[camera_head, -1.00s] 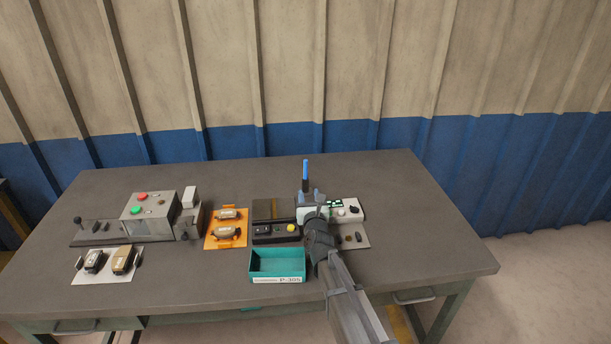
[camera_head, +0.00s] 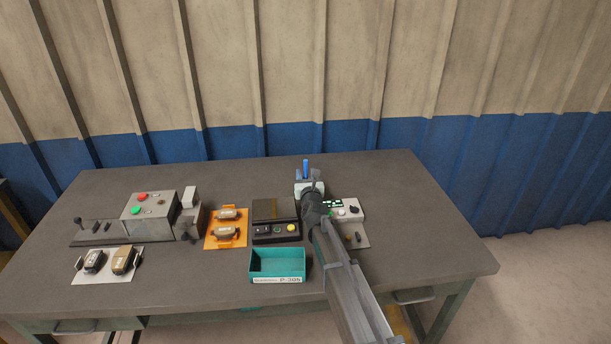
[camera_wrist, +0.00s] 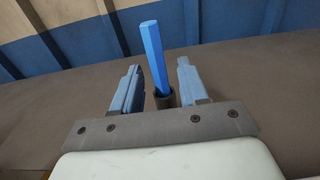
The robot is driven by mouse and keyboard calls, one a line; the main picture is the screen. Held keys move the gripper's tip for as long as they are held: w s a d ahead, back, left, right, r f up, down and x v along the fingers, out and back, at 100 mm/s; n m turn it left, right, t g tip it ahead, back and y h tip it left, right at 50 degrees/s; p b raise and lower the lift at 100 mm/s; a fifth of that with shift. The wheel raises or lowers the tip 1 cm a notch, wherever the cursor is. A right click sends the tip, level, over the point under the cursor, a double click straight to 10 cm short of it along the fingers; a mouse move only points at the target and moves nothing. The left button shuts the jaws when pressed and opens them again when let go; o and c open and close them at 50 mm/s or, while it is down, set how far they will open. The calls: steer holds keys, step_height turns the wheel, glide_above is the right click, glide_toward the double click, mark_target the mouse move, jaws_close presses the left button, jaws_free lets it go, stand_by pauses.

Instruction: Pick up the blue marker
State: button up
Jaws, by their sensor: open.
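The blue marker (camera_head: 306,167) stands upright near the back right of the table, its lower part hidden behind my gripper in the head view. In the wrist view the blue marker (camera_wrist: 154,55) rises out of a dark round holder (camera_wrist: 165,99). My gripper (camera_wrist: 158,78) is open, with one finger on each side of the marker and a gap visible on both sides. In the head view my gripper (camera_head: 307,179) is at the marker, and my arm comes in from the lower right.
A teal bin (camera_head: 277,265) stands at the front middle. An orange tray (camera_head: 226,242) with two parts, a dark device with a yellow button (camera_head: 290,228) and a grey control box (camera_head: 150,208) lie to the left. A white panel (camera_head: 350,211) is right of my arm. The back of the table is clear.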

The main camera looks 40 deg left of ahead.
steer(key=shift+x, duration=0.8)
jaws_close()
